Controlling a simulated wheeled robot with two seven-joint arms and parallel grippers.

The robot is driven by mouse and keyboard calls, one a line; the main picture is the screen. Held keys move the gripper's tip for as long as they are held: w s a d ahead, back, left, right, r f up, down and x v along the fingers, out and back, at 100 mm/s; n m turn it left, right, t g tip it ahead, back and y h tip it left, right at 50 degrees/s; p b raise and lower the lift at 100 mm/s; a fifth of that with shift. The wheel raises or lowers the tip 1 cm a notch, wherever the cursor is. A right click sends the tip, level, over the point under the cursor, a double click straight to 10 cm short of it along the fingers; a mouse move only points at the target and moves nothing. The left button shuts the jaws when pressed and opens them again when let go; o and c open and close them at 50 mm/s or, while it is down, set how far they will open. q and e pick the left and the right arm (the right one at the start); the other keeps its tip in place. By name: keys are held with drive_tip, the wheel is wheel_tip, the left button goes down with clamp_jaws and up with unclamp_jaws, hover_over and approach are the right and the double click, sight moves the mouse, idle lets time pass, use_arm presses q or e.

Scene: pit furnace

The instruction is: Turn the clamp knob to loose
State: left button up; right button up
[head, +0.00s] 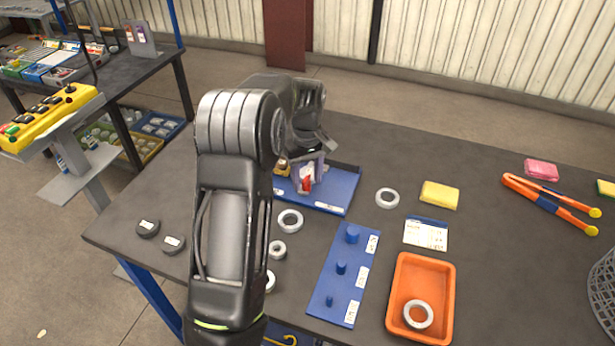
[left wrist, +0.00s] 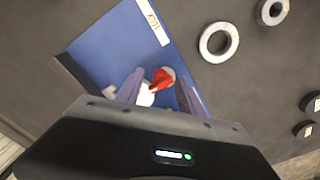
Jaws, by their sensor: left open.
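The red clamp knob (head: 307,183) sits on a blue base plate (head: 338,190) on the dark table. In the left wrist view the knob (left wrist: 162,77) is a red pointed lever beside pale round parts. My left gripper (left wrist: 161,92) is open, with its two purple-grey fingers on either side of the knob. I cannot tell whether either finger touches it. In the head view my left arm reaches over the table and hides part of the clamp and the plate. A white label (left wrist: 152,22) is on the plate. My right gripper is not in view.
Grey rings (head: 290,220) lie loose around the plate. A blue peg board (head: 331,285) and an orange tray (head: 396,318) holding a ring stand nearer. A yellow sponge (head: 440,195) and orange-handled tongs (head: 545,197) lie right. Two dark discs (head: 148,228) lie left.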

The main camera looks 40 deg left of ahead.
sight(307, 178)
use_arm(q)
drive_tip(key=shift+r+b, duration=0.4)
drive_tip(key=shift+r, duration=3.55)
